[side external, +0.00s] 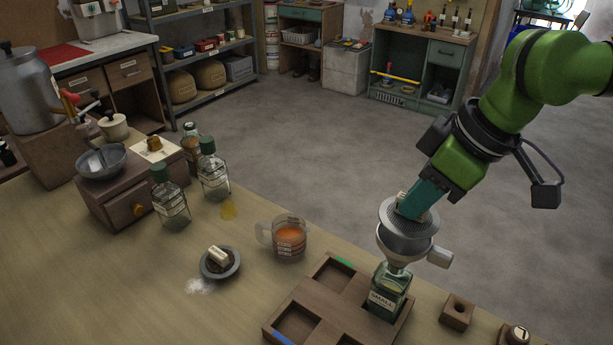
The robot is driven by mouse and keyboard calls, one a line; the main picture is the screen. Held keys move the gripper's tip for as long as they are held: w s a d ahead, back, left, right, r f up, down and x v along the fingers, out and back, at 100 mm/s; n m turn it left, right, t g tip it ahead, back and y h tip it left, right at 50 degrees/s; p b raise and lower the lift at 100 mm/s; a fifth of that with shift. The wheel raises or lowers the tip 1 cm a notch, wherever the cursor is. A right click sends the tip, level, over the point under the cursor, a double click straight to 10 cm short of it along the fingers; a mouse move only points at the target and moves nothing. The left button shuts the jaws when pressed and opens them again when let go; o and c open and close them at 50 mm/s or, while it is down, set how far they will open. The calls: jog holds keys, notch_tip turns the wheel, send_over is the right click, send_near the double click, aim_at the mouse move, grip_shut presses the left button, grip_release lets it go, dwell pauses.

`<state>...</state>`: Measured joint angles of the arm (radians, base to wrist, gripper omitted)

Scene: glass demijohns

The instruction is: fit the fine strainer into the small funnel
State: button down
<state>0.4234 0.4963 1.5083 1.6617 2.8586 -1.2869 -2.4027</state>
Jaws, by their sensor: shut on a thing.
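My gripper (414,203), with teal fingers, comes down from the upper right and is shut on the fine strainer (425,222), a round grey mesh piece with a pale tag. The strainer is at the mouth of the small funnel (394,248). I cannot tell whether it is seated in the funnel or just above it. The funnel is grey metal with a stub handle at its right. It stands over the neck of a dark green glass bottle (388,292) labelled SMALL. The fingers hide part of the strainer.
The bottle stands in a wooden rack (312,308) with square wells. A measuring cup (289,240) of orange liquid and a dark dish (220,263) lie left. Glass bottles (171,200) stand further left. A wooden block (457,312) with a hole is right of the rack.

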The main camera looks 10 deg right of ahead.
jog(key=shift+f, duration=1.7)
dwell(2.3)
dwell(0.6)
jog(key=c, duration=1)
grip_release()
jog(key=shift+v, duration=3.05)
